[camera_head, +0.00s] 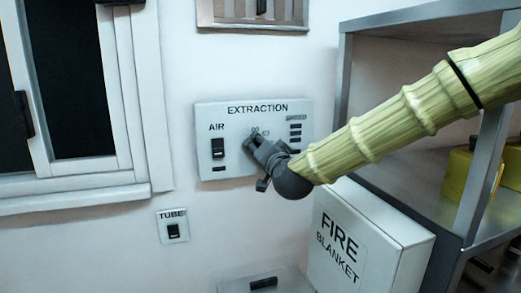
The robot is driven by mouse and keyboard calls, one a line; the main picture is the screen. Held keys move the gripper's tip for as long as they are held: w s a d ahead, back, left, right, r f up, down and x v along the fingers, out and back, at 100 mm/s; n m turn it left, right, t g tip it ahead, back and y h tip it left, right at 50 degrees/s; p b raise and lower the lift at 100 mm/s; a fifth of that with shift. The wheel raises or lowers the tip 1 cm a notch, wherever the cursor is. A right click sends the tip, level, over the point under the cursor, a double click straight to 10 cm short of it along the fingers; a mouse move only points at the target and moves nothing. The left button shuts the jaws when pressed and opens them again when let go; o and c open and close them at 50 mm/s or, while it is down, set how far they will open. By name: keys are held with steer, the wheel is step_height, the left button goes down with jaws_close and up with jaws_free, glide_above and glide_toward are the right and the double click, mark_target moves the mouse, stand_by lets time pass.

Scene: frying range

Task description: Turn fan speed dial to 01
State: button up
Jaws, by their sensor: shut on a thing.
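The white extraction panel (238,109) is on the wall, with "EXTRACTION" across its top. At its left is a black switch (218,147) labelled "AIR". My gripper (257,137) reaches in from the right and is shut on the fan speed dial at the panel's middle. The gripper hides most of the dial, so its pointer and setting cannot be read.
A white fire blanket box (390,238) is below my arm. A metal shelf unit (343,75) stands at the right, with a yellow item (456,180) on it. A "TUBE" switch (172,231) is at lower left, below the window (150,100).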

steer(key=o, duration=1)
steer(key=shift+d, duration=0.15)
steer(key=v, duration=1.2)
steer(key=shift+w, duration=0.2)
steer(key=x, duration=1.1)
steer(key=shift+w+a, duration=0.25)
steer(key=shift+w, duration=0.05)
steer(key=shift+f, duration=0.15)
